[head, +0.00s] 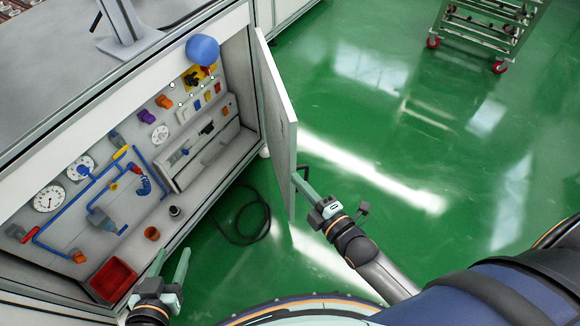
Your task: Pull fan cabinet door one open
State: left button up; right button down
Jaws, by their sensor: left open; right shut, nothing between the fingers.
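The fan cabinet door (276,120) is a pale grey panel, hinged at the right side of the cabinet opening. It stands swung well out, showing the cabinet's inside. My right gripper (305,181) is shut beside the door's outer face, near its lower free edge. A dark handle-like piece (301,171) shows at its fingertips; I cannot tell whether they touch. My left gripper (171,261) is open and empty at the lower left, in front of the cabinet's lower edge.
The cabinet (105,150) holds gauges, blue pipes, valves and a red bin (113,279). A black cable coil (250,222) lies on the green floor under the door. A wheeled rack (490,30) stands at the back right. The floor right of the door is clear.

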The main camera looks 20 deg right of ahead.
aim_at(290, 151)
jog(key=w+a+n+t+b, duration=0.1)
jog(key=w+a+n+b, duration=0.15)
jog(key=w, duration=0.85)
pick_arm(q)
jog(key=w+r+m+t+h, duration=0.1)
jog(key=w+r+t, duration=0.1)
jog(key=r, duration=0.5)
jog(key=w+r+m+t+h+b, duration=0.1)
jog(key=w+r+t, duration=0.1)
jog(key=r+t, duration=0.2)
jog(key=shift+w+r+m+t+h, duration=0.3)
jog(key=shift+r+t, duration=0.1)
jog(key=shift+r, duration=1.35)
pick_arm(e)
jog(key=shift+s+d+f, duration=0.1)
jog(key=shift+d+f, duration=0.1)
jog(key=shift+d, duration=0.7)
jog(key=shift+s+d+f, duration=0.1)
jog(key=shift+d+f, duration=0.05)
jog(key=shift+d, duration=0.7)
pick_arm(q)
jog(key=shift+d, duration=0.1)
pick_arm(e)
jog(key=shift+d, duration=0.1)
